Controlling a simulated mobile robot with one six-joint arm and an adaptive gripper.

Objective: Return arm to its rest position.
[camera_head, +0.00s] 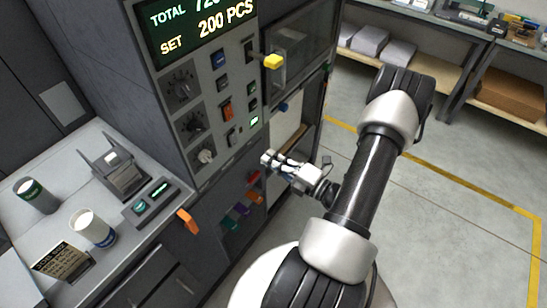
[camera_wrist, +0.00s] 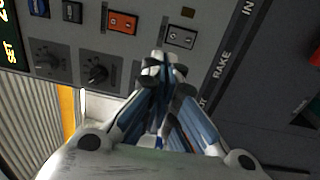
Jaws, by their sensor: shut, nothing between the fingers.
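My gripper (camera_head: 268,158) is shut and empty in the head view, in front of the grey machine's lower front, below its control panel (camera_head: 208,85). My white and black arm reaches up from the bottom and bends back toward the machine. In the wrist view my gripper (camera_wrist: 160,62) shows with its fingertips together, in front of the panel. An orange rocker switch (camera_wrist: 122,22), a grey switch (camera_wrist: 180,36) and a black knob (camera_wrist: 96,72) are just beyond the fingers. I cannot tell whether the fingertips touch the panel.
A grey counter (camera_head: 62,155) at left bears two cups (camera_head: 92,228) (camera_head: 36,195), a small device and a sign. An orange handle (camera_head: 187,221) sticks out at its edge. Shelving with boxes (camera_head: 512,95) stands at back right. The floor (camera_head: 450,215) with yellow lines is clear.

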